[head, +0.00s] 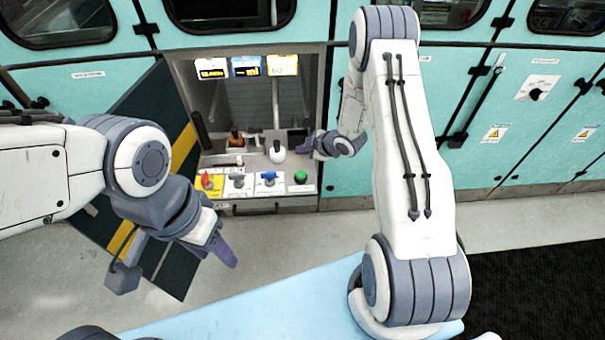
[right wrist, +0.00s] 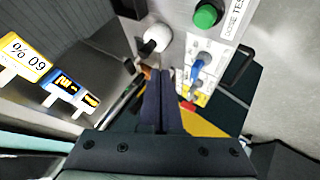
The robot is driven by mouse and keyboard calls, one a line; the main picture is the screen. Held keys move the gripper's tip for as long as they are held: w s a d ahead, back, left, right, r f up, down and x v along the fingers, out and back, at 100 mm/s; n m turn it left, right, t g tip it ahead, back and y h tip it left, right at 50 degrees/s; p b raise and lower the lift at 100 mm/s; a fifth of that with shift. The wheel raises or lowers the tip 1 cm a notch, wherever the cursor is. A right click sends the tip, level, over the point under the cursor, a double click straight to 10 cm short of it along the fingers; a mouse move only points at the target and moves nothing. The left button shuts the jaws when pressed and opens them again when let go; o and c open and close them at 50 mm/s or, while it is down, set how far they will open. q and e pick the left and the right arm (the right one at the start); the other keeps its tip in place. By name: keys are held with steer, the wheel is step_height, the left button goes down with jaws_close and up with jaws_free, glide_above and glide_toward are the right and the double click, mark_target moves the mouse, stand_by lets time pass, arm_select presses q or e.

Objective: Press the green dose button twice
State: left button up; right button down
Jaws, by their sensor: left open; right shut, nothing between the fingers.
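The green dose button (head: 300,176) is on the right of a light front panel in the open cabinet. In the right wrist view the green button (right wrist: 207,15) is at the top, beside a label that seems to read "DOSE TEST". My right gripper (head: 303,147) is shut and empty, above and apart from the button in the head view. In the right wrist view its closed fingers (right wrist: 162,80) point toward a white knob, with the button off to the upper right. My left gripper (head: 227,255) is open and empty, low in front of the cabinet.
Beside the button are a blue switch (head: 269,177), a red knob on yellow (head: 207,181) and a white round-topped lever (head: 277,152). Small displays (head: 247,66) hang above. An open dark door panel with a yellow stripe (head: 185,147) stands left of the cabinet.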

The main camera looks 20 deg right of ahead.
steer(key=b, duration=0.6)
glide_above(304, 175)
step_height(304, 175, down, 7)
steer(key=shift+f, duration=0.2)
steer(key=shift+f+b, duration=0.35)
steer(key=shift+f, duration=0.35)
stand_by(1.2)
steer(key=shift+w+f+b, duration=0.1)
steer(key=shift+f+b, duration=0.3)
steer(key=shift+f+b, duration=0.55)
steer(key=shift+f, duration=0.1)
stand_by(0.6)
steer(key=shift+r, duration=0.1)
steer(key=shift+r+p, duration=0.75)
steer(key=shift+r, duration=0.2)
